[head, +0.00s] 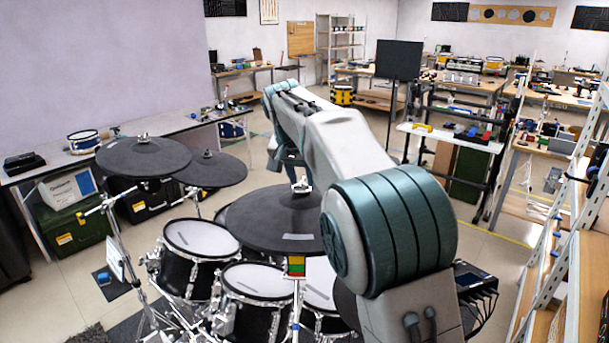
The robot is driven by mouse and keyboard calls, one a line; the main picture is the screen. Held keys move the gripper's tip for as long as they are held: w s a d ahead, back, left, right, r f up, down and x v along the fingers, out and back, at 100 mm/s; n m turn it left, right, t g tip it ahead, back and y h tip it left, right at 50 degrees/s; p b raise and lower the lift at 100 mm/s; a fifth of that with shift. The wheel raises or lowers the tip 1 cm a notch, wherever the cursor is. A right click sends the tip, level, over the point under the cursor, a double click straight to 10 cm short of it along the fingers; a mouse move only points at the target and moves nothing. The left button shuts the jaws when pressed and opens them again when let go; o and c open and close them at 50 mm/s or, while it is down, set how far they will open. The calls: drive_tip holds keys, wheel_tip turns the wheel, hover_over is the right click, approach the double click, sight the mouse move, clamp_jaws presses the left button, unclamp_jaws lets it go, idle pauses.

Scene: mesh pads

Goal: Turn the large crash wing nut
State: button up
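An electronic drum kit has three dark cymbal pads in the head view. A large one (250,222) is at the centre, another large one (125,165) is at the left, and a smaller one (222,172) is between them. A silvery wing nut (301,186) tops the centre pad, and another wing nut (143,138) tops the left pad. I cannot tell for certain which large pad is the crash. My arm stretches over the right side of the kit and covers the centre pad's right part. My gripper does not show, so its opening and contact are hidden.
White mesh drum pads (201,236) and chrome stands sit below the cymbals. A long table (190,122) stands behind at the left, with a green crate (75,232) under it. Metal shelving (560,235) borders the right. Some floor is free between kit and shelving.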

clamp_jaws()
drive_tip(key=shift+n, duration=0.3)
